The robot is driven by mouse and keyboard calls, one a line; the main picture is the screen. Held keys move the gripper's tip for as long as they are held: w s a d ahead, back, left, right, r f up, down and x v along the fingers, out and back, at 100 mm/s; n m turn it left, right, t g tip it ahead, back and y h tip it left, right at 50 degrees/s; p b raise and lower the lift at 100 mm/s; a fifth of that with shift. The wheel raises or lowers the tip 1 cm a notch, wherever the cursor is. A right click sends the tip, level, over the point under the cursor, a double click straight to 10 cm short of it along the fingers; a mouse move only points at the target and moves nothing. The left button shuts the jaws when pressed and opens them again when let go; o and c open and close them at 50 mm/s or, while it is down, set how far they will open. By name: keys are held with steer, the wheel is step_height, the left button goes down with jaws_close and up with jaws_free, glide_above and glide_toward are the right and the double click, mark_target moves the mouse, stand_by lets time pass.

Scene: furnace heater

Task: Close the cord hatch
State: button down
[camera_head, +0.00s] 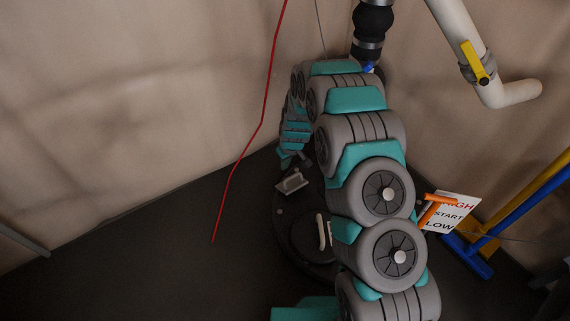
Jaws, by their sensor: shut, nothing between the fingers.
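The dark round heater body (290,235) stands on the floor, largely behind my grey and teal arm. A small light grey flap-like piece (292,183) sticks up at its upper left; it may be the cord hatch, but I cannot tell for sure. A pale handle (322,232) shows on the body's dark top. My arm curves up and away, then down on the far side. My gripper (290,158) is at that far end, small, dim and partly hidden, just above the grey piece. It looks shut and empty. I cannot tell whether it touches the piece.
A red cord (264,110) hangs at the left. A sign (452,213) with an orange lever (437,208) is right of my arm. A white pipe with a yellow valve handle (474,62) is upper right. Blue and yellow bars (520,203) stand at right. The left floor is clear.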

stand_by(0.7)
step_height(320, 180, up, 4)
steer(key=s+d+f, duration=0.2)
steer(key=s+d, duration=0.3)
steer(key=s, duration=0.3)
steer(key=s+d+r+m+g+p, duration=0.1)
steer(key=s+d+r, duration=0.1)
steer(key=s+r, duration=0.45)
steer(key=s+d+r+m+p, duration=0.1)
steer(key=s+r, duration=0.3)
steer(key=r, duration=0.6)
steer(key=s+d+r+m+g+p, duration=0.1)
steer(key=s+d+r, duration=0.1)
steer(key=s+r, duration=0.45)
steer(key=s+d+r+m+g+p, duration=0.1)
steer(key=s+d+r+m, duration=0.1)
steer(key=s+r, duration=0.4)
steer(key=s+d+r+m+g+h+p, duration=0.1)
steer(key=s+d+r, duration=0.2)
steer(key=s+r, duration=0.4)
steer(key=s, duration=0.8)
steer(key=shift+r+m+h, duration=0.2)
steer(key=shift+m+h, duration=0.1)
steer(key=shift+m, duration=0.1)
steer(key=shift+d, duration=0.3)
